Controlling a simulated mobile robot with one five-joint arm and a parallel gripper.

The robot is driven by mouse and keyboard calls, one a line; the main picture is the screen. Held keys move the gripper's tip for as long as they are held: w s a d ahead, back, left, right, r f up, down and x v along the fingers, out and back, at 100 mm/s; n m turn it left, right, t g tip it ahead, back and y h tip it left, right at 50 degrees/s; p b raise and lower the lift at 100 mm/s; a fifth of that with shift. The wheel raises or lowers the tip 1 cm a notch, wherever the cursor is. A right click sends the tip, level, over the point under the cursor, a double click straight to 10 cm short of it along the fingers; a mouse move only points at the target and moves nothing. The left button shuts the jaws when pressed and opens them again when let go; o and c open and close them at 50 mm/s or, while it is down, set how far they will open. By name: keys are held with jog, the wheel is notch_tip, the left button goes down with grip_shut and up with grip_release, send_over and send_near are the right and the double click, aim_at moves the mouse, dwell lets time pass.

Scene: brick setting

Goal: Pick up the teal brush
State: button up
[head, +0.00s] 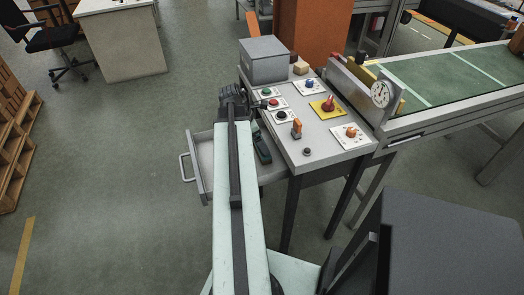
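A dark teal object (262,148), which may be the teal brush, lies in the open drawer (193,163) of the small grey table, just right of my arm. It is small and partly hidden, so I cannot make out its bristles or full shape. My gripper (240,98) is dark and sits at the far end of my pale arm, by the table's left edge, farther back than the teal object and apart from it. Its fingers are too small and dark to tell whether they are open or shut. My arm hides much of the drawer's inside.
The table top (318,150) carries several buttons and knobs on plates, and a grey box (264,60) at its back. A conveyor (450,75) with a round gauge (380,94) stands right. Pallets (12,140) stand at the left. The floor left of the drawer is clear.

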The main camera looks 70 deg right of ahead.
jog(key=c, duration=1.9)
jog(key=shift+r, duration=0.1)
notch_tip(320, 180, up, 18)
jog(key=p, duration=1.8)
jog(key=o, duration=1.2)
jog(key=c, duration=0.4)
jog(key=shift+o, duration=0.2)
jog(key=shift+w, duration=0.1)
